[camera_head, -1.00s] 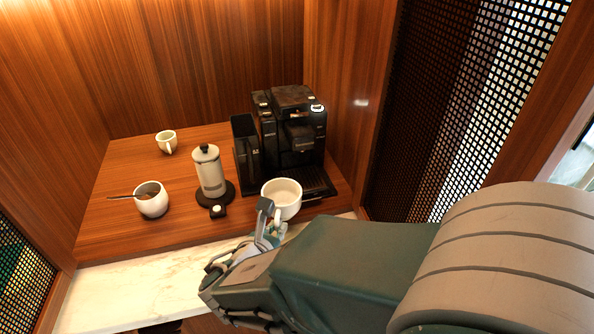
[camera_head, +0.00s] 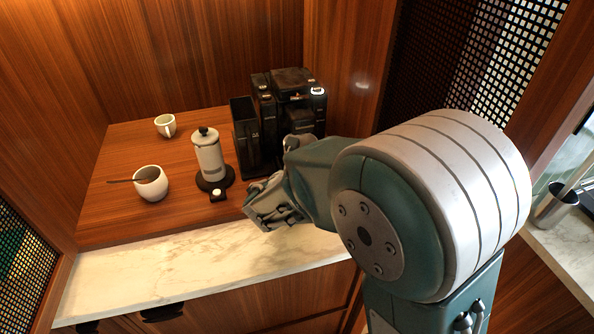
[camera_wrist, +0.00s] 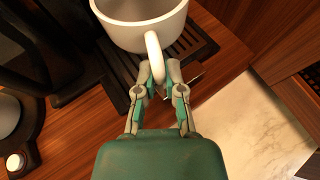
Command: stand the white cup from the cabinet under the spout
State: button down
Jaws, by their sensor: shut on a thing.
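In the wrist view the white cup (camera_wrist: 130,35) is upright, its handle pinched between the fingertips of my gripper (camera_wrist: 158,82). The cup is over the black slatted drip tray (camera_wrist: 117,68) of the coffee machine; I cannot tell whether it touches the tray. In the head view my gripper (camera_head: 278,195) is at the front of the black coffee machine (camera_head: 290,88). My arm hides the cup, the tray and most of the spout area there.
A French press (camera_head: 209,158) stands left of the machine. A white pot with a spoon (camera_head: 151,185) and a small white cup (camera_head: 165,126) stand further left. A marble counter edge (camera_head: 170,258) runs in front. A wood side wall is right of the machine.

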jog(key=c, duration=0.7)
grip_release()
jog(key=shift+c, duration=0.2)
jog(key=shift+r, duration=0.1)
jog(key=v, duration=1.2)
